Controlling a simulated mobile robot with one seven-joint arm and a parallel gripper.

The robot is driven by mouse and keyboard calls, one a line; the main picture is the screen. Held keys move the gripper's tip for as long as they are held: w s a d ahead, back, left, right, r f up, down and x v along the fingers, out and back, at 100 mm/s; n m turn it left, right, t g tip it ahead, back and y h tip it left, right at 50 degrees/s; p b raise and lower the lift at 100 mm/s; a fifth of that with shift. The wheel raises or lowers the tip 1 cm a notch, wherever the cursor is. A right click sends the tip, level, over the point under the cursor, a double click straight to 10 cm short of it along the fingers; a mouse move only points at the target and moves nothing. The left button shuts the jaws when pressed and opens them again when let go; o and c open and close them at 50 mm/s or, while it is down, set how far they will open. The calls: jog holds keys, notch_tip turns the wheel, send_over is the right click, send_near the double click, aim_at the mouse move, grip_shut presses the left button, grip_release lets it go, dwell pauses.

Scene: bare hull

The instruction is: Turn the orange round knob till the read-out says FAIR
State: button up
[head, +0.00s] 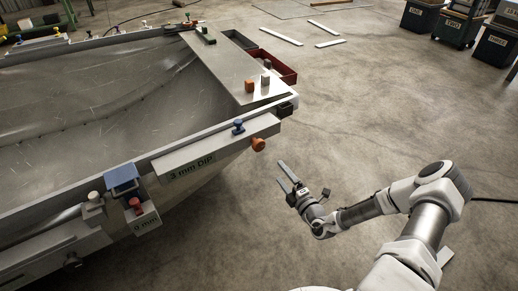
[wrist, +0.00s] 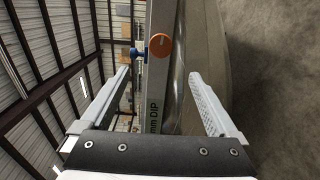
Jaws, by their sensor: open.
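The orange round knob (head: 258,145) sticks out from the end of a pale bar on the hull rim. In the wrist view the knob (wrist: 158,47) shows ahead of the fingertips, roughly midway between them. The read-out plate (head: 193,168) on the bar's side says "3 mm DIP"; in the wrist view the plate (wrist: 153,112) is sideways and partly cut off. My gripper (head: 279,172) is open and empty, apart from the knob, to its lower right in the head view. Its two fingers (wrist: 159,74) also show in the wrist view.
A blue knob (head: 238,127) stands on top of the same bar. A red knob (head: 135,203) and a blue clamp (head: 121,180) sit on another fixture at left. A red tray (head: 277,67) lies behind the hull corner.

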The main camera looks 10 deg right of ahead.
aim_at(260, 148)
jog(key=b+x, duration=0.2)
jog(key=x, duration=0.6)
jog(key=b+x, duration=0.3)
jog(key=x, duration=0.5)
jog(key=shift+f, duration=0.2)
jog(key=shift+w+a+r+b, duration=0.15)
jog(key=shift+w+b, duration=0.15)
jog(key=shift+w, duration=0.35)
jog(key=c, duration=1.3)
jog(key=shift+c, duration=0.2)
jog(key=shift+n+p, duration=0.3)
